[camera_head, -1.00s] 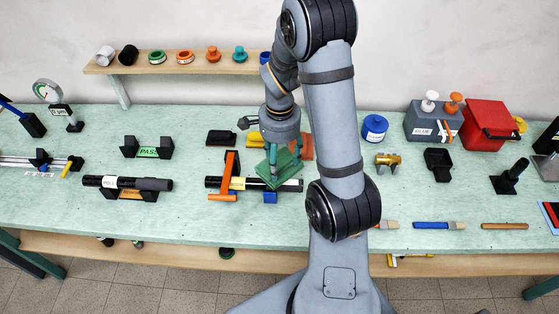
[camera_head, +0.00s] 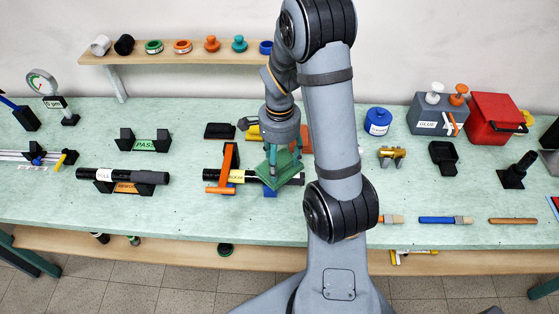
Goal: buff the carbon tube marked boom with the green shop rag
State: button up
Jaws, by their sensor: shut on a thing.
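The black carbon tube with a yellow label, partly legible as boom (camera_head: 212,174), lies across the middle of the bench in a blue support with an orange clamp (camera_head: 229,160) over it. My gripper (camera_head: 275,168) is shut on the green rag (camera_head: 290,163) and points down at the tube's right half. The rag lies over the tube there and seems to touch it. The tube's right end shows past the rag. The fingertips are partly hidden by the rag.
Another black tube (camera_head: 153,178) rests in a cradle marked in orange (camera_head: 126,188) at left. An empty PASS cradle (camera_head: 155,145) stands behind it. A blue jar (camera_head: 378,121) and a brass-coloured part (camera_head: 391,154) are right of my arm. Brushes (camera_head: 436,219) lie along the front edge.

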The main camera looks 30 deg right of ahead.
jog(key=shift+f+b, duration=0.6)
jog(key=shift+b, duration=0.1)
jog(key=o, duration=0.7)
jog(key=shift+r, duration=0.4)
jog(key=c, duration=0.3)
jog(key=c, duration=0.4)
jog(key=shift+c, duration=0.5)
